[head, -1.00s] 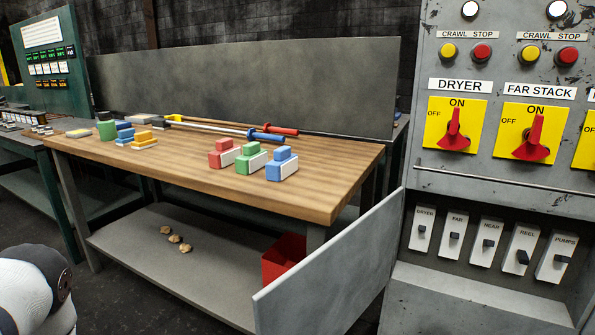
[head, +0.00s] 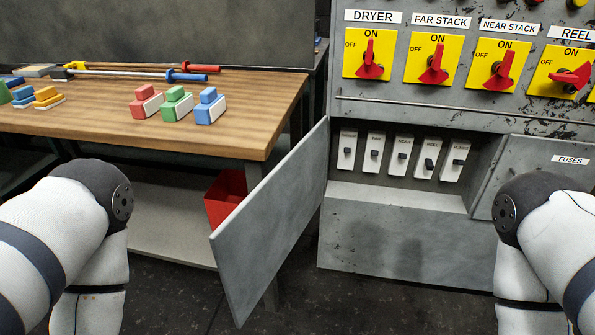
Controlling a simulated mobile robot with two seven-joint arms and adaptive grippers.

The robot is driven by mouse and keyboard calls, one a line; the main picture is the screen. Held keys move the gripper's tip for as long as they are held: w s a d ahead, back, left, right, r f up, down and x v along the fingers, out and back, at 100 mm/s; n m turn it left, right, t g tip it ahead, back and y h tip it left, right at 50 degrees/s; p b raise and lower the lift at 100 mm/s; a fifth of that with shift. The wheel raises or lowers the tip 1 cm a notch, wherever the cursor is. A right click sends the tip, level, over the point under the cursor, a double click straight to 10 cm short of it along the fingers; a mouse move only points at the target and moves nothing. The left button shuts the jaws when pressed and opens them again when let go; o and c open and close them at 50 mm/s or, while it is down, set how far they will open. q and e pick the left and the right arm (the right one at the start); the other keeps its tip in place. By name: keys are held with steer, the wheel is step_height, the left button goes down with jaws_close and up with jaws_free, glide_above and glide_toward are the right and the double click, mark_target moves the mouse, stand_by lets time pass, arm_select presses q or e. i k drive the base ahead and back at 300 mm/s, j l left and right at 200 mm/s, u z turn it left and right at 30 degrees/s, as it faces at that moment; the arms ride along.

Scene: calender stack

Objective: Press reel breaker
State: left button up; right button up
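The reel breaker (head: 426,158) is a white plate with a small dark toggle. It is fourth from the left in a row of breakers in an open recess low in the grey cabinet. The pumps breaker (head: 455,158) is to its right and the near breaker (head: 401,155) to its left. The reel toggle sits a little lower on its plate than the near one; its exact position is too small to tell. My two arms show at the lower left and lower right. Neither gripper is in view, and nothing of mine touches the breakers.
A grey door panel (head: 270,225) stands open left of the recess. A second panel marked FUSES (head: 530,180) is at its right. Above, the REEL rotary switch (head: 572,77) lies nearly level while its neighbours point up. A wooden workbench (head: 240,135) stands left; a red bin (head: 225,195) is under it.

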mark_target(429, 164)
steer(key=i+j+z, duration=0.2)
steer(key=j+z, duration=0.15)
steer(key=j, duration=0.15)
steer(key=i+j+z, duration=0.15)
steer(key=j+z, duration=0.15)
steer(key=j, duration=0.2)
steer(key=i+j+z, duration=0.1)
steer(key=j+z, duration=0.25)
steer(key=j, duration=0.25)
steer(key=j+z, duration=0.3)
steer(key=j, duration=0.25)
